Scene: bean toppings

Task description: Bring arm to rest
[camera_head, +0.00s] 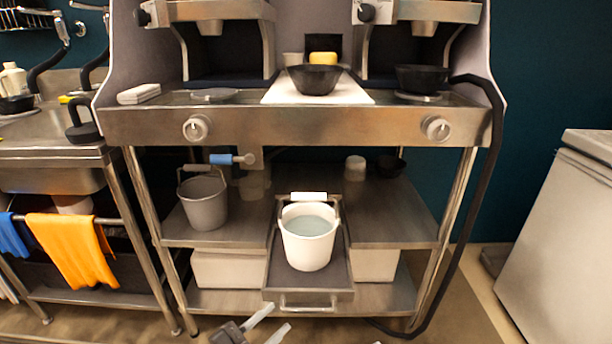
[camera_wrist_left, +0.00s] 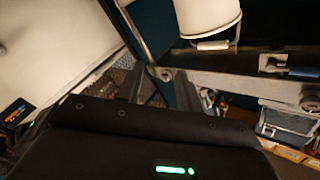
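My left gripper (camera_head: 279,320) is low at the bottom edge of the head view, in front of the stand. Its two pale fingers are spread apart with nothing between them. It is apart from the pull-out tray's handle above it. My right gripper is not in view.
A white bucket (camera_head: 308,246) with liquid stands on the pulled-out tray (camera_head: 313,292); the bucket also shows in the left wrist view (camera_wrist_left: 205,18). A grey bucket (camera_head: 204,204) is on the shelf. A black hose (camera_head: 455,235) hangs right. Free floor lies front right.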

